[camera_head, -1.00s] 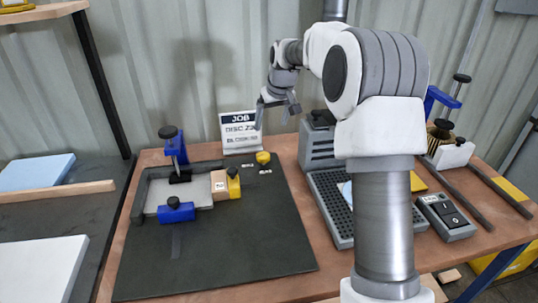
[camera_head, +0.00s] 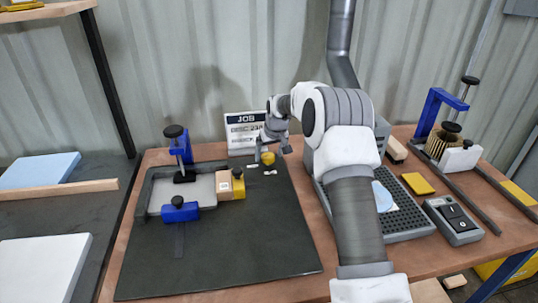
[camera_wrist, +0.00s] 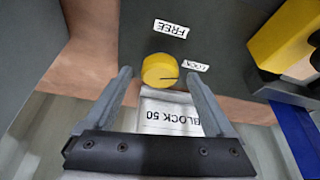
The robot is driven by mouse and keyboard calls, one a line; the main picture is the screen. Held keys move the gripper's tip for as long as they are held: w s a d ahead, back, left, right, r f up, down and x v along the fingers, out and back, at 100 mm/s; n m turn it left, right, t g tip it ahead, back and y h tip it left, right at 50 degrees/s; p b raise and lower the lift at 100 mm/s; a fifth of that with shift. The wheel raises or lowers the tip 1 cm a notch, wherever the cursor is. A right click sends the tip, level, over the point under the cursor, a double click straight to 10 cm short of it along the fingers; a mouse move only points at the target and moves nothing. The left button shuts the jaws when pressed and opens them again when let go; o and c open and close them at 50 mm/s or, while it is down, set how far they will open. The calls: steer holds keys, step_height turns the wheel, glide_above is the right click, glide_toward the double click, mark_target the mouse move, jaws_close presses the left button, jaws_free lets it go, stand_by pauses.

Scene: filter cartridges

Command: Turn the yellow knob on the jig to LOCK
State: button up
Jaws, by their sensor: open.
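The yellow knob (camera_head: 268,157) stands at the back right corner of the dark jig board (camera_head: 235,240). In the wrist view the round yellow knob (camera_wrist: 158,68) sits between my fingertips, with a gap on either side. A dark line on the knob runs toward its right edge. The FREE label (camera_wrist: 171,28) lies beyond the knob, and the LOCK label (camera_wrist: 195,66) lies to its right, close to my right fingertip. My gripper (camera_wrist: 158,76) is open and empty around the knob; it also shows at the knob in the head view (camera_head: 272,151). Whether either finger touches the knob is unclear.
A white job sign (camera_head: 243,130) stands just behind the knob, close to my gripper. Left of the knob are a blue clamp (camera_head: 178,146) and a yellow-and-wood block (camera_head: 230,184). A grey perforated tray (camera_head: 408,215) is to the right. The board's front is clear.

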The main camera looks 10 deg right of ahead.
steer(key=shift+w+f, duration=0.1)
steer(key=shift+f, duration=0.1)
steer(key=c, duration=1.4)
steer(key=shift+a+m+h, duration=0.2)
steer(key=shift+m+h, duration=0.3)
steer(key=shift+m, duration=0.8)
steer(key=shift+m+h, duration=0.4)
steer(key=shift+m, duration=0.6)
